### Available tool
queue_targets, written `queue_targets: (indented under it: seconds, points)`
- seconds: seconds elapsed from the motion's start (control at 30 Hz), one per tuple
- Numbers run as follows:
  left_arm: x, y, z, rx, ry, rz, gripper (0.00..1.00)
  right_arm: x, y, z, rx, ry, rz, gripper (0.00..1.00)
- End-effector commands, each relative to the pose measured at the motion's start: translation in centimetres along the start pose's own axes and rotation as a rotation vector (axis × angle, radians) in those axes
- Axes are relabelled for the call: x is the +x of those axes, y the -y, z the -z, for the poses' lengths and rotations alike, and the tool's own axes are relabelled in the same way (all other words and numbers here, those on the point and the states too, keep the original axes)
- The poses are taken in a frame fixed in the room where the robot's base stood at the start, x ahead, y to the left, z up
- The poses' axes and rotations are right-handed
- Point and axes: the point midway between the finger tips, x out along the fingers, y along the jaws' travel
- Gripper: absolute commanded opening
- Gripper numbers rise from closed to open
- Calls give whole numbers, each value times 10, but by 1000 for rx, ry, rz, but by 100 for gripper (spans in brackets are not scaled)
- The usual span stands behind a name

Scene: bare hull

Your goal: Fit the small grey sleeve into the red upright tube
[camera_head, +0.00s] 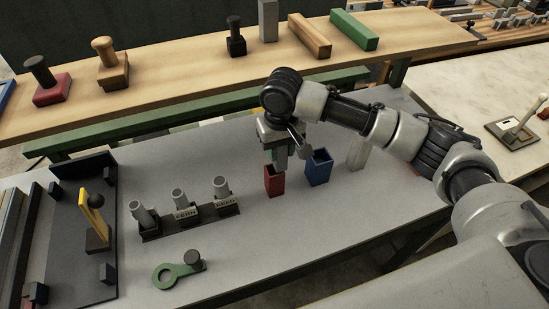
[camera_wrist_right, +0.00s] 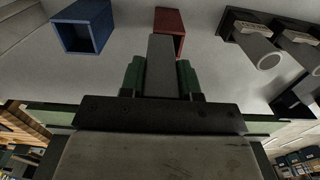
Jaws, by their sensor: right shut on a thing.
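The red upright tube (camera_head: 274,183) is a square, open-topped box standing on the grey bench, and it also shows at the top of the right wrist view (camera_wrist_right: 169,22). My right gripper (camera_head: 276,153) is above it, pointing down, with green fingers. The fingers are shut on the small grey sleeve (camera_wrist_right: 161,68), a plain straight-sided piece. Its far end overlaps the red tube's mouth in the right wrist view. I cannot tell whether the end is inside the tube or just above it. My left gripper is not in view.
A blue square tube (camera_head: 319,168) stands close right of the red one, with a pale upright block (camera_head: 356,153) beyond. A dark rack (camera_head: 190,219) with grey cylinders is to the left. A green ring-ended piece (camera_head: 178,272) lies in front.

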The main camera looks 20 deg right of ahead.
Motion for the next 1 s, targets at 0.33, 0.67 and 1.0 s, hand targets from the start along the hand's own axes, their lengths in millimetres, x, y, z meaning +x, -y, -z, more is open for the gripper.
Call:
queue_targets:
  seconds: [0.33, 0.67, 1.0]
  points:
    - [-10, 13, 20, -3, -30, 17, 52, 30, 12, 9, 3, 2, -2, 6]
    - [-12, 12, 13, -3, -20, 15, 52, 50, 12, 9, 0, -2, -1, 6]
    - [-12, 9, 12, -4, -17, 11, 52, 52, 12, 9, 0, -1, -1, 53]
